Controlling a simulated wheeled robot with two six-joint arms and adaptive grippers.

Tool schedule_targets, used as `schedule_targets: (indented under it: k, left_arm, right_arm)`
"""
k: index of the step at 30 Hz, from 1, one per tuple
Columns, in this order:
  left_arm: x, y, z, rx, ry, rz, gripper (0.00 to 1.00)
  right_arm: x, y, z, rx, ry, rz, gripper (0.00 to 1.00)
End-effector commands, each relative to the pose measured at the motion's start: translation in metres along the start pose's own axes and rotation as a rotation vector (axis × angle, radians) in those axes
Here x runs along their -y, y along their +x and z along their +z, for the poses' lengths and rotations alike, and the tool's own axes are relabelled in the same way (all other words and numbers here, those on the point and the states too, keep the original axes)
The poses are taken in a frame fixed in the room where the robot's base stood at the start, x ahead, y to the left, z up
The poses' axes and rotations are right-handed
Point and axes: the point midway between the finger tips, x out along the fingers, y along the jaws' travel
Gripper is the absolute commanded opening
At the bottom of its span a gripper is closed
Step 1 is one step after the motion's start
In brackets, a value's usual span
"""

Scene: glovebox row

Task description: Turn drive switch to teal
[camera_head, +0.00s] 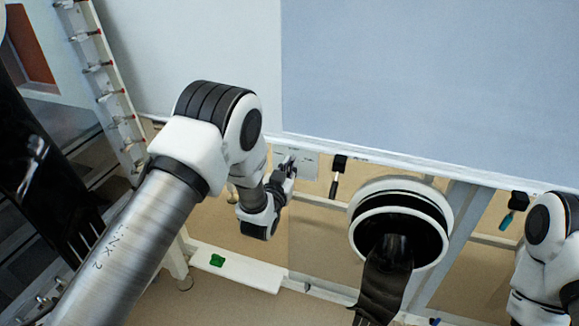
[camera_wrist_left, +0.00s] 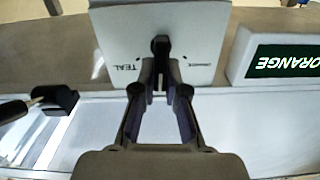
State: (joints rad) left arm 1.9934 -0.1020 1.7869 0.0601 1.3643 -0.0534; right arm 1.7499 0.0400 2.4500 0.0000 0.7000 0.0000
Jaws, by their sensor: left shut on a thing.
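The drive switch is a pale plate (camera_wrist_left: 185,22) with a dark knob (camera_wrist_left: 160,46) in the left wrist view. TEAL is printed left of the knob, and a smaller word I cannot read clearly is on the right. My left gripper (camera_wrist_left: 160,78) is shut on the knob, with its fingers hiding part of it. The knob looks upright in that picture, between the two words. In the head view the plate (camera_head: 308,163) shows below the blue-grey panel, with my left gripper (camera_head: 287,168) at its left side. My right gripper is out of view; only part of my right arm shows.
An ORANGE sign (camera_wrist_left: 285,56) stands right of the plate. A black holder with a hanging tool (camera_head: 337,172) is close to the switch. A round glove port (camera_head: 400,205) with a black glove is further right. A green piece (camera_head: 217,260) lies on a white ledge.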

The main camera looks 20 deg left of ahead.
Motion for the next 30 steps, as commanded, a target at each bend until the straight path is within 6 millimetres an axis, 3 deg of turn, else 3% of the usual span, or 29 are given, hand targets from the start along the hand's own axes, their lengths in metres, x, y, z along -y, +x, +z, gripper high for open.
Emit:
schedule_targets:
  k: [18, 30]
  left_arm:
    - [-0.007, 0.0, 0.003, 0.001, 0.378, 0.0, 0.0]
    - [-0.009, 0.0, 0.003, 0.001, 0.442, 0.0, 0.0]
  right_arm:
    - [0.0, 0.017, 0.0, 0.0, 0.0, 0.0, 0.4]
    - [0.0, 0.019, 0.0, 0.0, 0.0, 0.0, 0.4]
